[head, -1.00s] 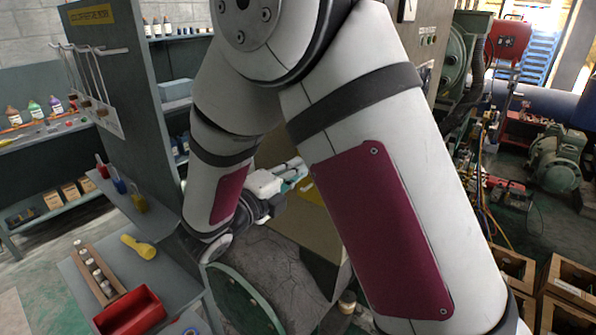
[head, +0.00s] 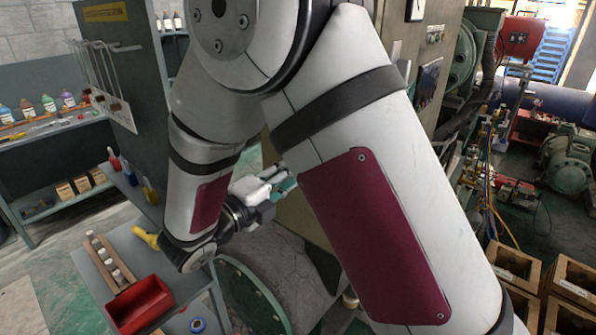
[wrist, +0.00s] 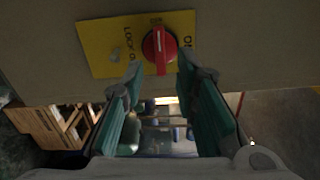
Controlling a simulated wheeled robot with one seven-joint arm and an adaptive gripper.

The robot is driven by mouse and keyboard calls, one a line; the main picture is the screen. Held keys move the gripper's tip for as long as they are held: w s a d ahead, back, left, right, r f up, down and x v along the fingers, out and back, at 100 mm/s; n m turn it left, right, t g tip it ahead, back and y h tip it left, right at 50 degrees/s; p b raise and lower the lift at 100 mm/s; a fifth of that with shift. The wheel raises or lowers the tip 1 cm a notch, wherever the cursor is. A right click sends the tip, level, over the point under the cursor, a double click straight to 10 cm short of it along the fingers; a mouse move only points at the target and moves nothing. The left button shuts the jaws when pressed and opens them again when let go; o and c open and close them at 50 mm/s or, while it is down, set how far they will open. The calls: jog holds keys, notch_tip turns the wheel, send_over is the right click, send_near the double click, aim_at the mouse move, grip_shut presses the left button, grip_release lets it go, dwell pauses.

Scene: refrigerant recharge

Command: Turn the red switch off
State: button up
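The red switch (wrist: 160,45) is a round rotary knob with a raised grip bar, on a yellow plate (wrist: 97,45) in the wrist view. The plate has dark lettering, partly readable as "LOCK". The bar stands about upright in the picture. My gripper (wrist: 160,72) is open, with its two teal fingers on either side of the lower part of the knob in the picture. The space between the fingers is empty, and I see no contact with the switch. In the head view my gripper (head: 284,184) is partly hidden by my arm, and the switch is not visible.
The plate sits on a grey-beige panel (wrist: 235,45). Wooden crates (wrist: 45,125) show at lower left in the wrist view. In the head view, a red tray (head: 140,303) lies on a grey bench at left, and a green round rim (head: 245,290) stands below the gripper.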

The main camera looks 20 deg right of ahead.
jog(key=v, duration=0.4)
jog(key=shift+s+a, duration=0.1)
jog(key=shift+a, duration=0.05)
jog(key=s+d+r+m+g+y+b, duration=0.1)
jog(key=s+d+m+g+y, duration=0.1)
jog(key=s+d+m+g, duration=0.45)
jog(key=s+d+r+m+g+y+b, duration=0.1)
jog(key=s+d+m+g+y, duration=0.15)
jog(key=d+m, duration=0.65)
jog(key=s+a+m+t+y+b, duration=0.1)
jog(key=m+y, duration=0.4)
jog(key=m, duration=0.8)
jog(key=s+a+m+t+y+b, duration=0.2)
jog(key=s+a+m+y, duration=0.3)
jog(key=m, duration=0.8)
jog(key=shift+s+a+r+t, duration=0.15)
jog(key=shift+s+a+t, duration=0.45)
jog(key=shift+a+t, duration=0.15)
